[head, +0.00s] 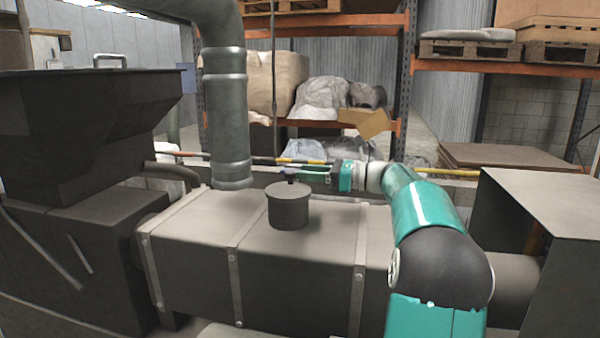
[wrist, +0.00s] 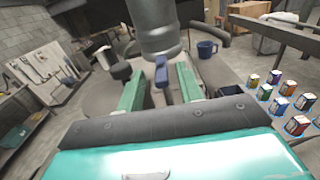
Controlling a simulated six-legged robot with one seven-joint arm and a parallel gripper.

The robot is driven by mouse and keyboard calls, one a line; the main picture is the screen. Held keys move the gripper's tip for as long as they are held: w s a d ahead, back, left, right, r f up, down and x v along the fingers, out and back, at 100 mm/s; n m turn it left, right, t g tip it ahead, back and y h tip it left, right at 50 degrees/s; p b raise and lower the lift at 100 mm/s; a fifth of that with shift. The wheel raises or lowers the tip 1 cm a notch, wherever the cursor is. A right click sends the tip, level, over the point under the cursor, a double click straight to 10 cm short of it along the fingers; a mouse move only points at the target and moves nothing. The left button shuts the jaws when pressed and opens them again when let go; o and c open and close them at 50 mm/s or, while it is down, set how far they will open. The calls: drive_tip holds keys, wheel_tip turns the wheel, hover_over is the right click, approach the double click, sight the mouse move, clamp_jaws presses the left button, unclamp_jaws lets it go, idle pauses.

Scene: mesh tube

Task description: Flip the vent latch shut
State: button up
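The vent is a short dark grey cylinder with a lidded top (head: 288,208), standing on the long metal housing. A small dark latch (head: 291,178) stands up from its top. In the wrist view the latch (wrist: 161,72) is a dark blue knob on a narrow stem. My gripper (wrist: 160,70) has its two green fingers apart, one on each side of the latch, with gaps visible. In the head view my gripper (head: 308,173) reaches in from the right, just above the vent top. Its fingertips are small there, and contact cannot be made out.
A thick grey pipe (head: 228,120) rises left of the vent. A dark hopper (head: 85,125) stands at far left and a box-shaped block (head: 545,225) at right. In the wrist view, a blue mug (wrist: 207,49) and several colored cans (wrist: 297,125) are on the right.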

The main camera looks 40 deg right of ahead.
drive_tip(key=shift+x, duration=1.4)
drive_tip(key=shift+d, duration=0.1)
clamp_jaws()
drive_tip(key=shift+m+t+h, duration=0.8)
drive_tip(key=shift+h, duration=0.2)
unclamp_jaws()
drive_tip(key=shift+s, duration=0.1)
drive_tip(key=v, duration=1.3)
drive_tip(key=shift+s+d, duration=0.2)
